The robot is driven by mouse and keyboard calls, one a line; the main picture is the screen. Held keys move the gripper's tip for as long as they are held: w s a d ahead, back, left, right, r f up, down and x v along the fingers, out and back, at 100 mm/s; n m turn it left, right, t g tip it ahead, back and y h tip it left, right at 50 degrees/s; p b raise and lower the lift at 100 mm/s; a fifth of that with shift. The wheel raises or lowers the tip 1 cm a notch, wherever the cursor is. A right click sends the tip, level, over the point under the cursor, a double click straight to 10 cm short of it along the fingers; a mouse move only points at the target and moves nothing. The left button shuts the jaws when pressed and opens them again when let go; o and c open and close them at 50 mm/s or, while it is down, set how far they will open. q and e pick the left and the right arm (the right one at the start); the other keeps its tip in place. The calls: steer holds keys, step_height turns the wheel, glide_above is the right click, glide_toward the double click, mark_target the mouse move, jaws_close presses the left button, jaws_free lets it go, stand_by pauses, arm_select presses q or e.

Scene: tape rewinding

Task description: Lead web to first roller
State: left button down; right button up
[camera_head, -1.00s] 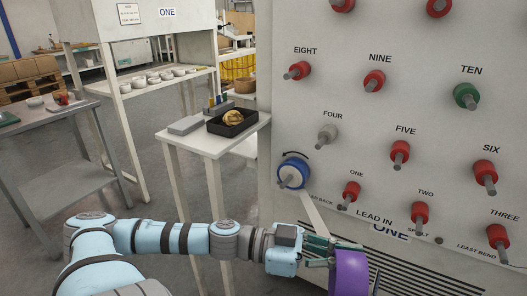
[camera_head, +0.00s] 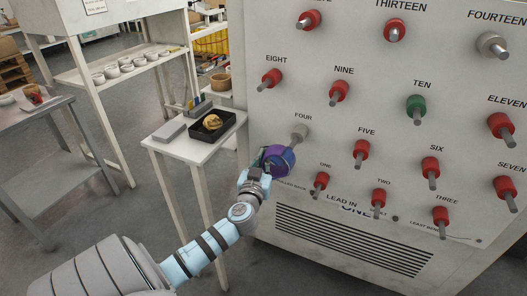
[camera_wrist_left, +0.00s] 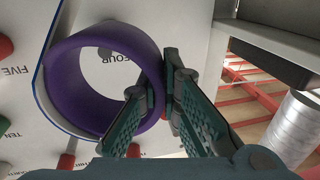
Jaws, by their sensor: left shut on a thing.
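My left gripper (camera_head: 262,168) is shut on the wall of a purple ring (camera_head: 280,161). In the left wrist view, one finger of the gripper (camera_wrist_left: 162,95) lies inside the purple ring (camera_wrist_left: 62,70) and one outside. The ring is in front of the blue roll on the panel, hiding most of it; a blue and white edge shows behind the ring. The web strip is not clearly visible now. The red roller ONE (camera_head: 321,183) is to the ring's lower right, apart from it. My right gripper is not in view.
The grey roller FOUR (camera_head: 300,133) is just above the ring. Red rollers TWO (camera_head: 379,199) and FIVE (camera_head: 361,152) stick out farther right. A small table (camera_head: 190,148) with a black tray (camera_head: 223,137) stands left of the panel.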

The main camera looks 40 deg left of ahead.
arm_select(q)
steer(key=w+d+b+x, duration=0.1)
steer(key=b+x, duration=0.2)
steer(key=x, duration=0.6)
steer(key=shift+d, duration=0.4)
steer(key=v, duration=0.2)
steer(key=a+p+v, duration=0.1)
steer(key=v, duration=0.2)
steer(key=s+v, duration=0.1)
steer(key=v, duration=0.2)
steer(key=shift+a, duration=0.3)
steer(key=shift+w+f, duration=0.1)
steer(key=shift+w, duration=0.05)
